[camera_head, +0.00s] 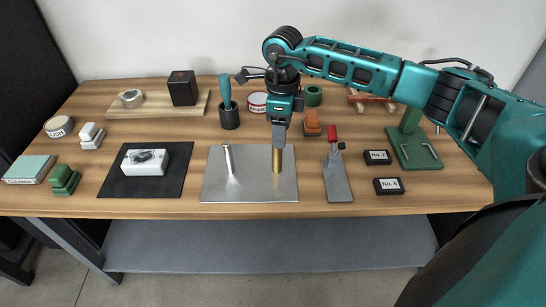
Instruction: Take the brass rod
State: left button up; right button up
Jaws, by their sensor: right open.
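The brass rod (277,161) stands upright on the right part of a bare grey metal plate (250,190). A silver rod (229,160) stands on the same plate to its left, leaning slightly. My right gripper (279,140) points straight down at the brass rod, its arm coming in from the right. It is open, and its fingers overlap the rod's top in this view. I cannot tell whether the rod's top is between the fingers or behind them. My left gripper is not in view.
Two black number blocks (388,192) and a green stand (415,150) are further right. A black mat (112,178) with a white block (145,162) is left. A dark cup (229,117) stands behind.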

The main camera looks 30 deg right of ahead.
aim_at(277, 156)
notch_tip(277, 156, down, 4)
jog(key=shift+r, duration=0.1)
jog(key=shift+w+a+f+b, duration=0.1)
jog(key=shift+a+f+b, duration=0.15)
jog(key=shift+f, duration=1.15)
jog(key=shift+w+a+f+b, duration=0.1)
jog(key=shift+f+b, duration=0.1)
jog(key=shift+f, duration=1.2)
grip_shut()
jog(key=shift+r, duration=0.1)
